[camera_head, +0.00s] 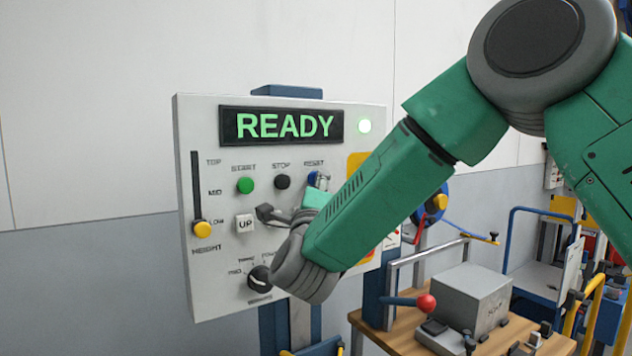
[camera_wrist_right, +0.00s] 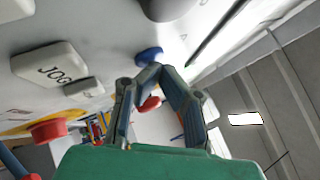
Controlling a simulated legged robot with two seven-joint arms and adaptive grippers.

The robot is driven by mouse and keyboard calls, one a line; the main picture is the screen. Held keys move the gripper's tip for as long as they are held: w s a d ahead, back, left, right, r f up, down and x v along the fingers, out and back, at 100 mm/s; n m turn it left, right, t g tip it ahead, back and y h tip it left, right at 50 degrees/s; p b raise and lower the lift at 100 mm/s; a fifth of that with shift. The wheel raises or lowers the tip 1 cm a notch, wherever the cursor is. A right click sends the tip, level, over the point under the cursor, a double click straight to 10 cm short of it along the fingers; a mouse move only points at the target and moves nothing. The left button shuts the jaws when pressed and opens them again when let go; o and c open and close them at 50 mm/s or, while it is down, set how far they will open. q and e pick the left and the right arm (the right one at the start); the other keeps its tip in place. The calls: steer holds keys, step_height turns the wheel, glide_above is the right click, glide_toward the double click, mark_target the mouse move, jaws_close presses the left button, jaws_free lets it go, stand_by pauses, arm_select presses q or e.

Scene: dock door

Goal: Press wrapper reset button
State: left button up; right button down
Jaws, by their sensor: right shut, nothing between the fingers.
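The blue reset button (camera_head: 312,178) is under the RESET label, partly hidden by my right gripper (camera_head: 321,180). In the right wrist view, the blue button (camera_wrist_right: 149,56) shows just beyond the fingertips (camera_wrist_right: 150,74) of this gripper. The fingers are closed together and empty. They are at or very near the button; I cannot tell whether they touch it. My left gripper is not in view.
A green START button (camera_head: 245,185) and a dark STOP button (camera_head: 282,182) sit left of the reset button. Below are a white UP button (camera_head: 244,223) and a black knob (camera_head: 261,275). A wooden bench (camera_head: 392,338) with a grey box (camera_head: 470,297) stands at the right.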

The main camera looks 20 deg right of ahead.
steer(key=shift+s, duration=0.1)
steer(key=shift+s+d+b, duration=0.15)
steer(key=shift+s+b, duration=0.4)
steer(key=shift+s, duration=0.25)
steer(key=s, duration=0.1)
steer(key=s+b, duration=0.1)
steer(key=s, duration=0.1)
steer(key=s+b, duration=0.1)
steer(key=s, duration=0.1)
steer(key=shift+d, duration=0.35)
stand_by(0.4)
